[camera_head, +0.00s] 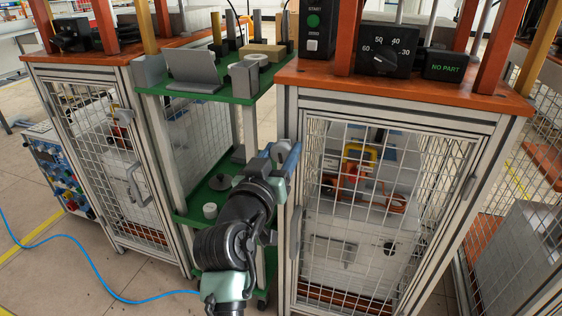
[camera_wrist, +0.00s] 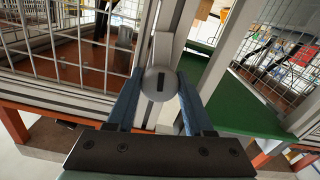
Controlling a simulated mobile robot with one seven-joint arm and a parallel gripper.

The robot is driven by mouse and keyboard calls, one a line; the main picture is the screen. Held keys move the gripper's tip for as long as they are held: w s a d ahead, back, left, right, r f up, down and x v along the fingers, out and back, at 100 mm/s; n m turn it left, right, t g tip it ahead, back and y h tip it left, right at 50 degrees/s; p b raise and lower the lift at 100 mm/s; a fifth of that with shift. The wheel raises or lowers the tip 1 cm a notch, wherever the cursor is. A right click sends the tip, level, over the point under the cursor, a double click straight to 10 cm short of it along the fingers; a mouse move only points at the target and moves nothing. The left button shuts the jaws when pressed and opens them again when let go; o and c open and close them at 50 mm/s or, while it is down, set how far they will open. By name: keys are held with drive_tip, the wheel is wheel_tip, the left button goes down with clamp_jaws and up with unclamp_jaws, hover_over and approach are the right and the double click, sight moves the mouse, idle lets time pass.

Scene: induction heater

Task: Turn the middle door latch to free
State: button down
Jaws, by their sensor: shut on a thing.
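In the head view my gripper (camera_head: 280,156) is at the left post of the right-hand cabinet and hides the latch. Whether the latch stands at free cannot be told.
A green shelf cart (camera_head: 237,97) stands close left of the cabinet, beside my arm. A second mesh cabinet (camera_head: 105,130) with a handle is further left. An orange top (camera_head: 440,88) carries a dial box (camera_head: 388,50) and a "NO PART" display (camera_head: 446,67). A blue cable (camera_head: 75,248) lies on the floor.

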drive_tip(key=shift+m+b, duration=0.55)
drive_tip(key=shift+m, duration=0.45)
drive_tip(key=shift+c, duration=1.5)
unclamp_jaws()
drive_tip(key=p+v, duration=0.3)
drive_tip(key=v, duration=1)
drive_tip(key=shift+p, duration=0.35)
